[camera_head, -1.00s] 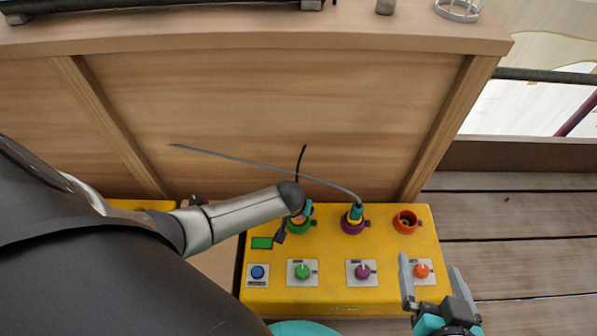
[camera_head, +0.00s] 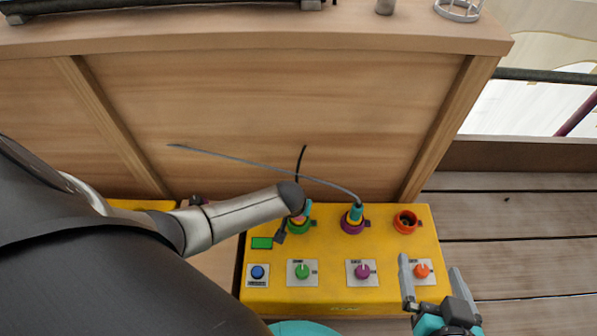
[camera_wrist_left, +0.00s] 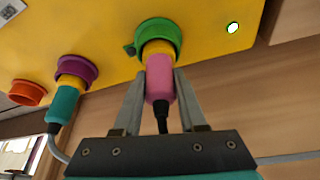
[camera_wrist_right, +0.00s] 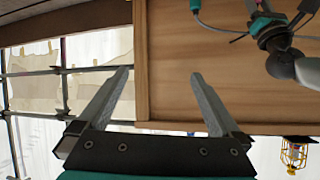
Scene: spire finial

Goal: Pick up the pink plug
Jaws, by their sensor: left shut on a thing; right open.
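The pink plug (camera_wrist_left: 160,84) shows in the left wrist view, its yellow collar meeting the green socket (camera_wrist_left: 158,36) on the yellow box. My left gripper (camera_wrist_left: 158,90) is shut on the pink plug, one finger on each side. In the head view my left arm mostly hides the plug, and the green socket (camera_head: 299,227) shows just beside the gripper. My right gripper (camera_head: 433,280) is open and empty at the front right of the yellow box. Its fingers are spread apart in the right wrist view (camera_wrist_right: 160,85).
A teal plug (camera_head: 355,214) with a grey cable sits in the purple socket (camera_head: 352,227). The orange-red socket (camera_head: 405,222) is empty. Knobs and a blue button (camera_head: 258,272) line the front of the yellow box (camera_head: 330,294). A wooden panel (camera_head: 270,110) stands behind it.

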